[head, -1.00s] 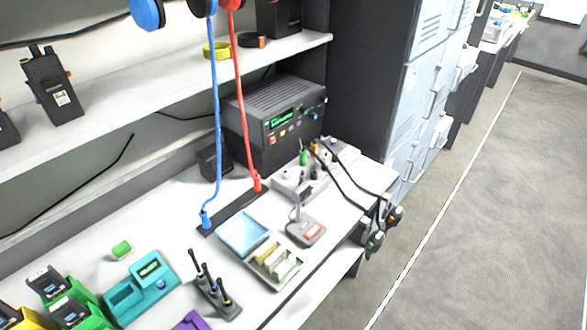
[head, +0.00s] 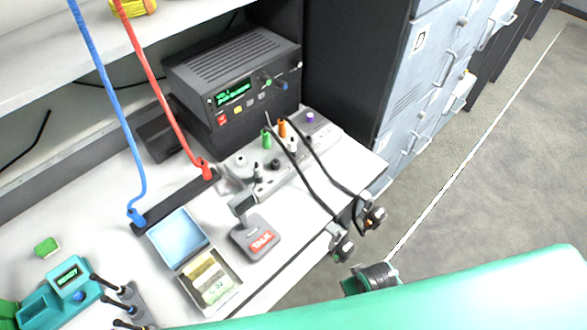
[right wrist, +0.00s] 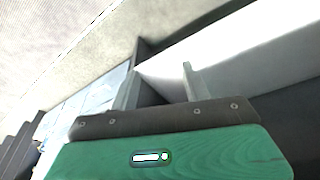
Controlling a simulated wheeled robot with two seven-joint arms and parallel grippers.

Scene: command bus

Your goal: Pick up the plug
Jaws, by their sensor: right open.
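Several plugs show in the head view. A blue plug (head: 136,214) and a red plug (head: 206,171) end hanging cables at a dark strip on the bench. A green plug (head: 266,139), an orange plug (head: 282,128) and a purple plug (head: 310,117) stand on a grey panel (head: 262,188). I cannot tell which one the task names. My right gripper (head: 367,274) is off the bench's front edge, below the hanging cable ends, apart from all these plugs. In the right wrist view its two fingers (right wrist: 160,88) are apart and empty. My left gripper is out of view.
A dark radio unit (head: 233,85) stands behind the panel. A desk microphone (head: 258,237) and an open case (head: 208,285) lie in front. Two black cables run to connectors (head: 341,243) hanging at the bench edge. Grey lockers (head: 425,90) stand at right, with open floor beside them.

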